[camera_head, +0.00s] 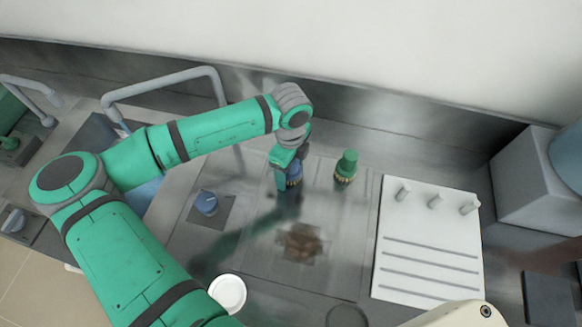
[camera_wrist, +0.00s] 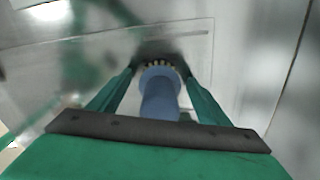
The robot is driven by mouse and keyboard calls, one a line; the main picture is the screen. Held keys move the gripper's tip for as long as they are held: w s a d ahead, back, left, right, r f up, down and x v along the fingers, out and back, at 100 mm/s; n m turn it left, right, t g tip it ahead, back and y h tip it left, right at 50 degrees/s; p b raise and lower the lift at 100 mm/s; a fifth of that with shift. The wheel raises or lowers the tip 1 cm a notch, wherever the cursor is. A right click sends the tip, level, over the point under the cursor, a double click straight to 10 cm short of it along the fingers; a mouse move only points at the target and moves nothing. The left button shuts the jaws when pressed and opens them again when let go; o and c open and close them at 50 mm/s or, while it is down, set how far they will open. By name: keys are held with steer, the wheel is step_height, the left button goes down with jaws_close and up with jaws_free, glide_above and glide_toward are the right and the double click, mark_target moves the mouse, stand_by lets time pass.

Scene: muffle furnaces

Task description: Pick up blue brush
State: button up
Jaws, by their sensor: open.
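The blue brush (camera_head: 294,174) stands on the metal counter, partly hidden by my gripper (camera_head: 288,165) in the head view. In the wrist view the blue brush (camera_wrist: 160,92) shows its blue handle and a ring of pale bristles. My gripper (camera_wrist: 158,82) is open, with one green finger on each side of the brush. I cannot tell whether either finger touches it. A green brush (camera_head: 346,166) stands upright to the right of the blue one.
A white rack (camera_head: 430,240) with pegs and slots lies to the right. A brown stain (camera_head: 301,243) marks the counter in front. A white round dish (camera_head: 228,292) sits near the front, and a blue knob (camera_head: 206,202) is to the left. A grey box (camera_head: 535,185) stands at the far right.

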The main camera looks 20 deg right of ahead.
steer(key=shift+c, duration=0.3)
steer(key=c, duration=1.1)
steer(key=shift+c, duration=0.2)
steer(key=shift+r, duration=0.5)
step_height(320, 180, up, 2)
steer(key=shift+r, duration=0.2)
steer(key=s+a+r, duration=0.9)
steer(key=a, duration=0.1)
steer(key=shift+s+a+r, duration=0.15)
steer(key=shift+s+r, duration=0.1)
steer(key=shift+r, duration=0.05)
